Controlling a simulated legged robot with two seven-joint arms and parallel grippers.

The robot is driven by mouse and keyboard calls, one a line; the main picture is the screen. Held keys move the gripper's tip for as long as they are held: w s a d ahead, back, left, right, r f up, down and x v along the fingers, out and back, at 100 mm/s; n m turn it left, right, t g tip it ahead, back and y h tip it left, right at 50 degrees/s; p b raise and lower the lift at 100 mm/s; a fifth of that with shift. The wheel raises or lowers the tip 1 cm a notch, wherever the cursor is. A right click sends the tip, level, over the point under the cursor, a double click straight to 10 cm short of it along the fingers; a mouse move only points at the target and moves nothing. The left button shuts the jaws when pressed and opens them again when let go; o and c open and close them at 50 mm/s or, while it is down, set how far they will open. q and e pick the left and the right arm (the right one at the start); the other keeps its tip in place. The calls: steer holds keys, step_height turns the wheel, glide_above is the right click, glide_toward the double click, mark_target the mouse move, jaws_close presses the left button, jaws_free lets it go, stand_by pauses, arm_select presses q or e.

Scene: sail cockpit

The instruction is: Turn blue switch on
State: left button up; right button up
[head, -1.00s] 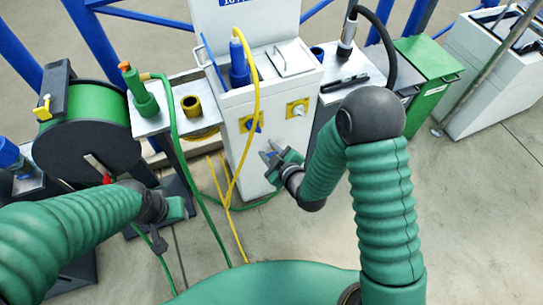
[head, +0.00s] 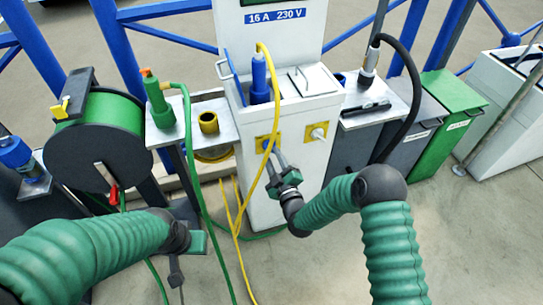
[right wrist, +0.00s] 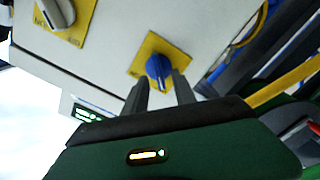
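The blue switch (right wrist: 158,68) is a rotary knob on a yellow plate on the front of the white power cabinet (head: 290,178). In the head view the blue knob (head: 266,143) is partly hidden by the yellow cable and my gripper. My right gripper (head: 276,160) points at it. In the right wrist view my right gripper's two fingers (right wrist: 161,78) stand apart, with the knob at their tips, one finger towards each side. I cannot tell whether they touch it. My left gripper (head: 190,245) hangs low at the left, away from the cabinet; its fingers are unclear.
A white switch (head: 318,132) on a second yellow plate sits right of the blue one. A yellow cable (head: 266,90) hangs from a blue plug (head: 260,80) across the cabinet front. A green cable reel (head: 100,108) stands left, green and grey bins right.

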mark_target(270, 148)
steer(key=shift+x, duration=1.25)
jaws_close()
